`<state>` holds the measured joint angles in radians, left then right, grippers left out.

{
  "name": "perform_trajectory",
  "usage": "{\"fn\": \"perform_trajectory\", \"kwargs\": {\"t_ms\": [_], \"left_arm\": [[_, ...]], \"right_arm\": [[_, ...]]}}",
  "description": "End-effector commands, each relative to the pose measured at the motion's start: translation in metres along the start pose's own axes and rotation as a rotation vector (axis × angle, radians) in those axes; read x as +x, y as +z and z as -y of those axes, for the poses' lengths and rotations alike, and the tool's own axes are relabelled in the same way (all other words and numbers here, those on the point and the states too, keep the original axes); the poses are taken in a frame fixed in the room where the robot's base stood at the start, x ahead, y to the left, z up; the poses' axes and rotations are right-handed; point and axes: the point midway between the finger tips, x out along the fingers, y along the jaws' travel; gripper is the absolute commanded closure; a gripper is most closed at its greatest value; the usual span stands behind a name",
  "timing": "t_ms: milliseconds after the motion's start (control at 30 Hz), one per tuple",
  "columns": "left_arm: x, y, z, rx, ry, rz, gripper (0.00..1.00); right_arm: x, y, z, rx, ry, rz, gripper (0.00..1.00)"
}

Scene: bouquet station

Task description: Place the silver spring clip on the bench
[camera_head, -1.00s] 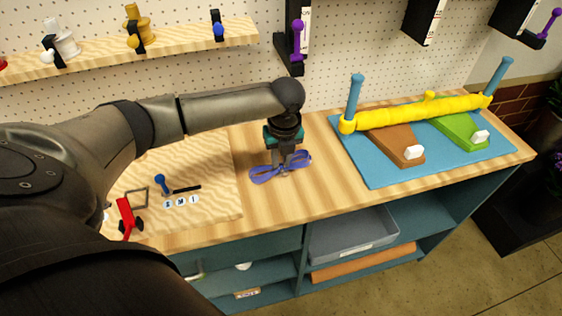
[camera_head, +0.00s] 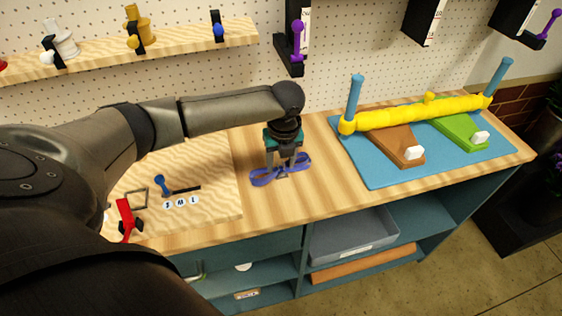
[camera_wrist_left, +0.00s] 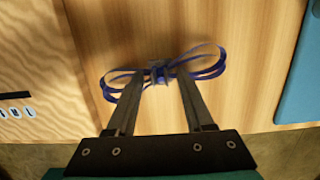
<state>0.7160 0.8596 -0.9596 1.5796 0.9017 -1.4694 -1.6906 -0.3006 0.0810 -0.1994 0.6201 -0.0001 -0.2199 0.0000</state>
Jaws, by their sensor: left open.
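A blue-purple ribbon bow (camera_head: 262,177) lies on the bare wood of the bench (camera_head: 297,202). It also shows in the left wrist view (camera_wrist_left: 211,67), loops spread to both sides. A small greyish piece (camera_wrist_left: 158,72) sits at the middle of the bow; it looks like the silver spring clip, but is too small and blurred to be sure. My left gripper (camera_head: 281,170) points down over the bow with its fingers apart. In the wrist view its fingertips (camera_wrist_left: 160,77) stand either side of the grey piece, with a gap on each side. My right gripper is out of view.
A blue mat (camera_head: 377,176) with a yellow bar, blue posts and brown and green wedges lies to the right. A pale wooden board (camera_head: 212,158) with a blue-headed tool and a red item lies to the left. A pegboard with a shelf and holders stands behind.

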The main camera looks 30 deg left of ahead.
Motion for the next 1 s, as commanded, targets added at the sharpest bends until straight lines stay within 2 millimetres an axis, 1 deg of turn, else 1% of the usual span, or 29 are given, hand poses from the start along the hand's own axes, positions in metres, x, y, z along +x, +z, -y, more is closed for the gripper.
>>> {"fn": "perform_trajectory", "kwargs": {"t_ms": [167, 400, 500, 600, 767, 1000], "left_arm": [[-0.027, 0.002, 0.001, 0.001, -0.005, 0.004, 0.48], [-0.080, 0.002, 0.001, -0.001, -0.005, 0.003, 0.48], [-0.098, 0.001, 0.001, 0.000, -0.003, 0.002, 0.48], [-0.111, 0.001, 0.001, -0.001, -0.003, 0.002, 0.48], [-0.121, 0.001, 0.000, -0.001, -0.002, 0.000, 0.48], [-0.121, 0.001, 0.000, -0.002, -0.001, 0.000, 0.48]], "right_arm": [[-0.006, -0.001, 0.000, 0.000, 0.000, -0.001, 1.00], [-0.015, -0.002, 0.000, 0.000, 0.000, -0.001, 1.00], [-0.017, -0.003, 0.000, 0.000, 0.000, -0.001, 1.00], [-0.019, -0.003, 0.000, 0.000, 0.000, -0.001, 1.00], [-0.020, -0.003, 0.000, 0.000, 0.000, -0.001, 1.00], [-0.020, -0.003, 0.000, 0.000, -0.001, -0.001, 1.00]]}}
